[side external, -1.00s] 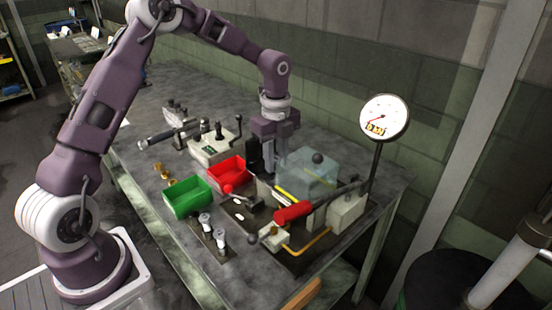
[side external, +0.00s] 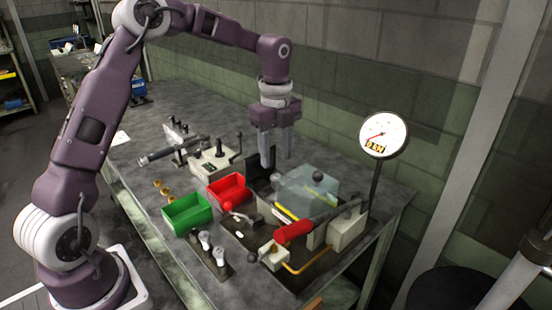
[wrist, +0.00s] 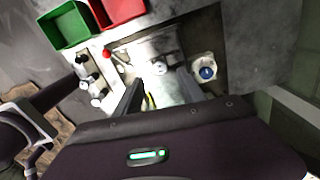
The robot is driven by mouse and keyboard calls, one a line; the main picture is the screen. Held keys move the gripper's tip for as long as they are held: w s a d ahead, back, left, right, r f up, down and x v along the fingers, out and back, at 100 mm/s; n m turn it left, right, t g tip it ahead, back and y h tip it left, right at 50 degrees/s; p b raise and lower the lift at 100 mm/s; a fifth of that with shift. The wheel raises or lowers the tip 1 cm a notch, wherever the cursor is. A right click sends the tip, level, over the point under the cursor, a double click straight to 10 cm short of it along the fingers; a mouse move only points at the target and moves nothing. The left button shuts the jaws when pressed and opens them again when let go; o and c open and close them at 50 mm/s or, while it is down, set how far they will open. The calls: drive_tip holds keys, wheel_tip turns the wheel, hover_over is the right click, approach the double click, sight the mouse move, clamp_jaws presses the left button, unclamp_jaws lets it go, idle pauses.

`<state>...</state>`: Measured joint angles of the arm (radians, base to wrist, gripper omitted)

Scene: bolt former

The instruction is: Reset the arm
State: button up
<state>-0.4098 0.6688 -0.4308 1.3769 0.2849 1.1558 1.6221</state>
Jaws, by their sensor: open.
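My gripper (side external: 278,150) is open and empty. It hangs pointing down above the back of the bench, behind the bolt former. The bolt former has a clear guard box (side external: 306,190) with a dark ball knob, and a lever with a red grip (side external: 293,232). In the wrist view my gripper's fingers are only partly seen, with a dark finger (wrist: 134,98) in front of the machine. The area under the fingers is partly hidden in the side view.
A green bin (side external: 187,214) and a red bin (side external: 229,188) stand left of the machine. A round dial gauge (side external: 383,135) rises on a post at the right. Several small brass parts (side external: 162,188) lie by the green bin. A grey lever box (side external: 213,157) stands behind the bins.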

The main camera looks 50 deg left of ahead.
drive_tip(key=s+d+r+n+t+y, duration=0.1)
drive_tip(key=s+d+r+n, duration=0.25)
drive_tip(key=s+r, duration=0.4)
drive_tip(key=s+d+r+n+t, duration=0.1)
drive_tip(key=s+d+n+t, duration=0.1)
drive_tip(key=s+n, duration=0.6)
drive_tip(key=s+d+r+n+t+h, duration=0.1)
drive_tip(key=s+n, duration=0.6)
drive_tip(key=s, duration=0.7)
drive_tip(key=shift+s+d+r+n+t, duration=0.3)
drive_tip(key=shift+d+t, duration=0.25)
drive_tip(key=shift+t, duration=0.25)
drive_tip(key=shift+w, duration=0.15)
drive_tip(key=shift+c, duration=0.2)
